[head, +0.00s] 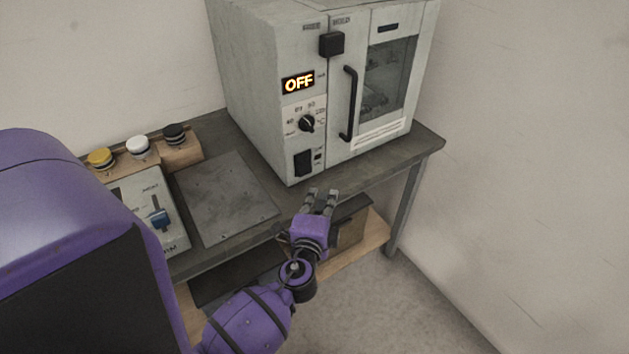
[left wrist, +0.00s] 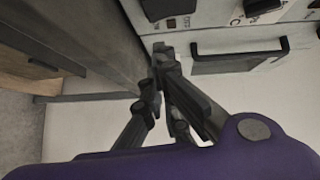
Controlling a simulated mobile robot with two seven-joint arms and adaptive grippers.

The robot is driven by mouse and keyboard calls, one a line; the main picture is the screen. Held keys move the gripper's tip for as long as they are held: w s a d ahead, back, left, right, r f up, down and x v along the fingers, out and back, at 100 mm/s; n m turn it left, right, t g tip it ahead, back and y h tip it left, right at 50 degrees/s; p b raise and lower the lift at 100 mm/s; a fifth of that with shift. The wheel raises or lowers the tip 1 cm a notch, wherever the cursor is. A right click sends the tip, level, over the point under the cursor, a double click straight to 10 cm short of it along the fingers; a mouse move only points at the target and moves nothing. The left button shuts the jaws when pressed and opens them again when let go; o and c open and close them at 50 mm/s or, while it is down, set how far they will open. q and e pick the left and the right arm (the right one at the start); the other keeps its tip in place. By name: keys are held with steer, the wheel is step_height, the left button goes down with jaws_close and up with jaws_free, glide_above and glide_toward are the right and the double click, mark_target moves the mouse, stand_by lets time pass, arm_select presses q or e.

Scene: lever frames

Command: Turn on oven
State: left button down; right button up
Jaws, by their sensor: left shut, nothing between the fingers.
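The oven (head: 268,110) is a pale grey box on the bench, with its door shut. Its lit display (head: 298,82) reads OFF. Below that are a round black dial (head: 306,123) and a black switch (head: 303,163) low on the front panel. A black vertical door handle (head: 349,103) is right of the panel. My left gripper (head: 322,192) is shut and empty, just in front of and below the switch, apart from it in the head view. In the left wrist view its fingertips (left wrist: 160,55) come together close to the oven front. My right gripper is not in view.
The grey bench (head: 415,150) has a lower wooden shelf (head: 372,236). To the left are a flat metal plate (head: 222,195), a control box with a blue lever (head: 160,218), and yellow, white and black knobs (head: 138,147). A wall stands at the right.

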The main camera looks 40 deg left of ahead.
mark_target(305, 165)
arm_select(q)
steer(key=w+a, duration=0.4)
steer(key=shift+f+p, duration=0.2)
steer(key=shift+p, duration=0.15)
steer(key=shift+w+a+f, duration=0.2)
steer(key=shift+a, duration=0.3)
